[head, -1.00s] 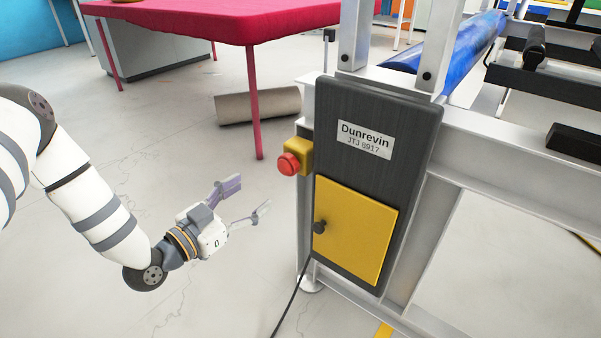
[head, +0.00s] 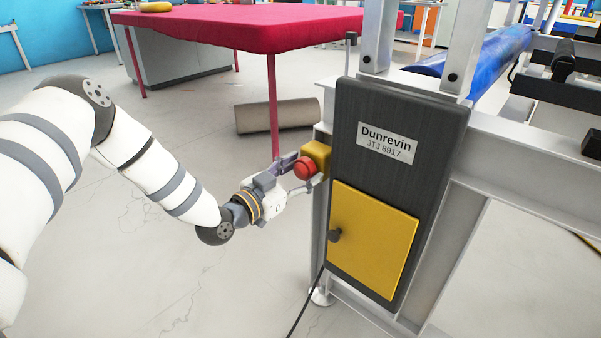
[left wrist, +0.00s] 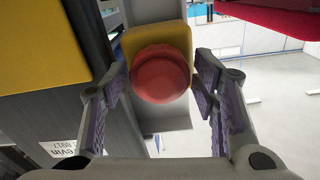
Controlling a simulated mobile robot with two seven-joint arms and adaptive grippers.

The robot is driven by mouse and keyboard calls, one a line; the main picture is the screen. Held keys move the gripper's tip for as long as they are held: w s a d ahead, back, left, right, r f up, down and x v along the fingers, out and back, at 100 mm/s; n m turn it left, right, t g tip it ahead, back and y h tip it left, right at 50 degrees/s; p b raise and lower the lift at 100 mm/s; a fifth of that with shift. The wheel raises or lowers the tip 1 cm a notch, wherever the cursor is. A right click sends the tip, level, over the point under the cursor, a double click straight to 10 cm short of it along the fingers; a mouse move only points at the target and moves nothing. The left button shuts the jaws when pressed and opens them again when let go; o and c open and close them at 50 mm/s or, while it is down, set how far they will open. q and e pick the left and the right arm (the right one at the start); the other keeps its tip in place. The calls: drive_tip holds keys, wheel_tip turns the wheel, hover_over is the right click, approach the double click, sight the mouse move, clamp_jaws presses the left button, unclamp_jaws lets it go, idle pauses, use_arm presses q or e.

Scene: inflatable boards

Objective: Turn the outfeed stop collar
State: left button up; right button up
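A round red knob (head: 305,168) sits on a yellow housing (head: 317,157) on the left side of the machine's frame post. It looks like the stop collar, but no label on it can be read. In the left wrist view the red knob (left wrist: 160,74) faces the camera, with the yellow housing (left wrist: 128,44) behind it. My left gripper (head: 293,173) reaches it from the left. Its open fingers (left wrist: 162,92) stand on either side of the knob, very near its edges; I cannot tell whether either touches. My right gripper is out of view.
A dark panel labelled Dunrevin (head: 385,143) with a yellow door (head: 370,240) stands right of the knob. A red-topped table (head: 240,28) and a beige roll (head: 277,115) lie behind. A black cable (head: 306,300) runs down to the floor. Floor at left is clear.

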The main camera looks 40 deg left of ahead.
use_arm(q)
drive_tip(key=c, duration=0.6)
drive_tip(key=m+p, duration=0.2)
drive_tip(key=shift+r+m, duration=0.15)
drive_tip(key=shift+m, duration=0.25)
drive_tip(key=shift+m+p, duration=1.3)
drive_tip(key=shift+m, duration=0.4)
